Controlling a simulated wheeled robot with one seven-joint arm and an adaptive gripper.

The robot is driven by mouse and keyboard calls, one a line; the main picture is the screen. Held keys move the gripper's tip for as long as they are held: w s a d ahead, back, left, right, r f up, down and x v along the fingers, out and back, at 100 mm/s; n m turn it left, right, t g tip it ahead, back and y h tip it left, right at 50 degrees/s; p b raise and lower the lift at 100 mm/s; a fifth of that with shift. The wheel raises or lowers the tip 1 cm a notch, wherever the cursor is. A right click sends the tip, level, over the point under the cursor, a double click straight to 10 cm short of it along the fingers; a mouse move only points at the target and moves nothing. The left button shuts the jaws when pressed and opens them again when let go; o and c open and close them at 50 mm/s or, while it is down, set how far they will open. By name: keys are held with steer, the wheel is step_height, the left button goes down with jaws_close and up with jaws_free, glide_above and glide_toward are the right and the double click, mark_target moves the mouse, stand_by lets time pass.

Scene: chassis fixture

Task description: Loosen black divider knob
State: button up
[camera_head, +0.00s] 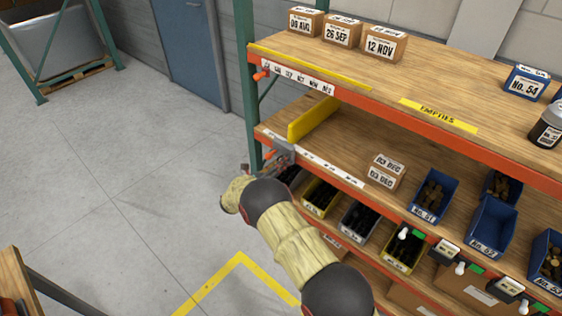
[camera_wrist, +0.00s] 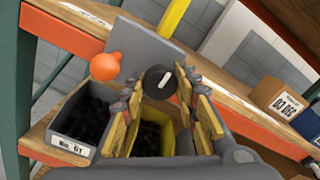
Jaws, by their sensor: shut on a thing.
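The black divider knob (camera_wrist: 159,83), round with a white mark, shows in the wrist view on the grey bracket (camera_wrist: 148,43) at the shelf's front edge. My gripper (camera_wrist: 162,88) has one pad on each side of the knob and is shut on it. In the head view my gripper (camera_head: 270,166) is at the left front of the middle shelf, by the bracket; the knob cannot be made out there. The yellow divider (camera_head: 314,119) runs back from the bracket, and its end also shows in the wrist view (camera_wrist: 174,16).
An orange ball-ended knob (camera_wrist: 105,66) sits just left of my gripper. A grey bin (camera_wrist: 62,128) labelled No. 61 and a yellow bin (camera_wrist: 152,137) are below. The green rack post (camera_head: 254,130) stands close on the left.

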steer(key=shift+n, duration=0.3)
steer(key=o, duration=1.1)
steer(key=shift+o, duration=0.3)
steer(key=v, duration=1.2)
steer(key=shift+a, duration=0.1)
